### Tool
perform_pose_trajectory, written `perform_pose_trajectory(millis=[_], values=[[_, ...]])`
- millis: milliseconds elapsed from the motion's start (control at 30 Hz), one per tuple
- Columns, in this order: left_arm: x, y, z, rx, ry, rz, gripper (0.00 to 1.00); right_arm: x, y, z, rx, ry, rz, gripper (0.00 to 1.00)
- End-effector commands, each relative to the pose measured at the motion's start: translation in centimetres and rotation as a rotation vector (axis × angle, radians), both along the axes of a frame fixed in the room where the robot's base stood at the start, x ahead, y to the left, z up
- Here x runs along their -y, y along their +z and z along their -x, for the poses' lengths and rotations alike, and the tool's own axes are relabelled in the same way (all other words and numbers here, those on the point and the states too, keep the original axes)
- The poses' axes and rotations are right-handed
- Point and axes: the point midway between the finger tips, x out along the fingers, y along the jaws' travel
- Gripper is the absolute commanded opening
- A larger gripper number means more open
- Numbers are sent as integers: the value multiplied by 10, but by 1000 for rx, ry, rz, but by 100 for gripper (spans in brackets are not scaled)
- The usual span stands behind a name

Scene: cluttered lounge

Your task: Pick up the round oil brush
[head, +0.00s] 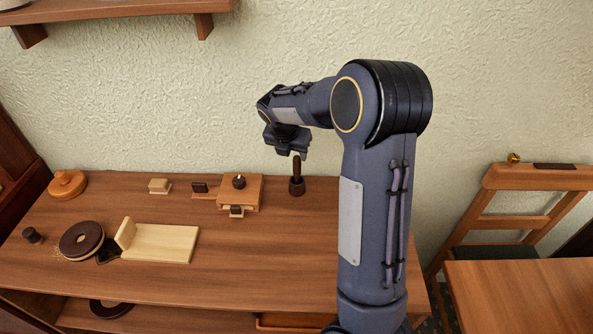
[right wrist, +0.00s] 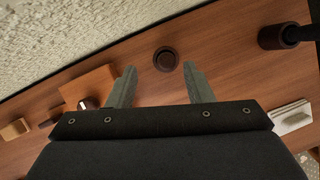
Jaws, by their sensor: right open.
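A dark brown brush with a round base and an upright handle (head: 297,178) stands near the back of the wooden table, and I take it for the round oil brush. In the right wrist view it shows from above as a dark disc (right wrist: 166,59). My right gripper (head: 287,151) is just above its handle, pointing down. In the right wrist view the open fingers (right wrist: 160,76) are apart, with the disc between and slightly beyond their tips. I see nothing held, and the brush base rests on the table. My left gripper is not in view.
A wooden block with a dark knob (head: 246,190) stands just left of the brush. Further left are a light wooden stand (head: 160,242), a dark disc (head: 81,239) and a round wooden piece (head: 67,183). In the right wrist view a dark piece (right wrist: 283,37) and a white block (right wrist: 291,117) lie right.

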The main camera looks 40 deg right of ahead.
Motion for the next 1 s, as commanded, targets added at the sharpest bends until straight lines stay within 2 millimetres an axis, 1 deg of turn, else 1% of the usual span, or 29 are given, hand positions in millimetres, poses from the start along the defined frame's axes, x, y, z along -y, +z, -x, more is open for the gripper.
perform_pose_trajectory(millis=[100,267,400,500,600,800,833,867,1000], values=[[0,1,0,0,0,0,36,5,-14,-2,-6,2,2,46],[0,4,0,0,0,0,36,12,-30,-3,-5,0,1,46],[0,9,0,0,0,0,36,21,-50,-3,-7,0,-1,46],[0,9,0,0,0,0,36,25,-62,-6,-5,-1,0,46],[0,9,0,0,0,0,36,26,-67,-8,-1,0,0,46],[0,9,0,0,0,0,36,26,-68,-8,-1,0,-1,46],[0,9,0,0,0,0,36,26,-68,-8,-1,0,-1,45],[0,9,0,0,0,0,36,26,-68,-8,-1,0,-1,41],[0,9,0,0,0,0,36,26,-68,-8,0,-1,-1,23]])
